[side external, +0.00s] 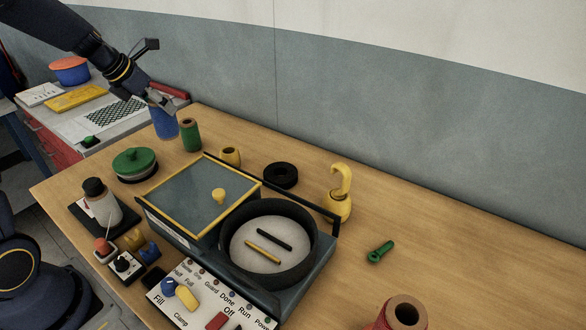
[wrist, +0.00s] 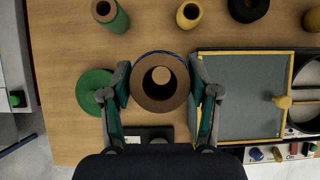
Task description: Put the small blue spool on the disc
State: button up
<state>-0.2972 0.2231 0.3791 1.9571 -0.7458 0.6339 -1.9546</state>
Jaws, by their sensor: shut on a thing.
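My gripper (side external: 160,100) is shut on the small blue spool (side external: 165,124), which hangs upright, apparently clear of the table. In the wrist view the spool (wrist: 158,104) shows its brown end and open bore, with a blue rim, between the two fingers of my gripper (wrist: 161,88). A pale grey disc (side external: 262,258) lies inside a round black rim on the front machine, with a black bar and a yellow bar on it. The spool is away from this disc, to its upper left in the side view.
A green spool (side external: 190,135), round green lid (side external: 135,165), yellow spool (side external: 230,157) and black ring (side external: 281,175) stand nearby. A glass-topped yellow-framed cover (side external: 195,200) adjoins the disc's rim. A yellow hook (side external: 339,195) stands behind it.

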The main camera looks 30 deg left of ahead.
notch_tip(320, 180, up, 6)
jog(key=w+d+m+h, duration=0.1)
jog(key=w+d+m, duration=0.1)
jog(key=d, duration=0.9)
jog(key=w+d+m+h, duration=0.1)
jog(key=d+m, duration=0.1)
jog(key=d, duration=0.9)
jog(key=shift+w+a+r+x, duration=0.1)
jog(key=shift+w+a+x, duration=0.3)
jog(key=shift+x, duration=3.5)
jog(key=shift+w+a+r+x, duration=0.15)
jog(key=shift+a+x, duration=0.4)
jog(key=shift+x, duration=3.35)
jog(key=shift+w+a+r+x, duration=0.1)
jog(key=shift+w+a+x, duration=0.3)
jog(key=shift+x, duration=3.5)
jog(key=shift+s+f, duration=0.1)
jog(key=shift+s, duration=0.05)
jog(key=shift+f, duration=0.15)
jog(key=o, duration=1.2)
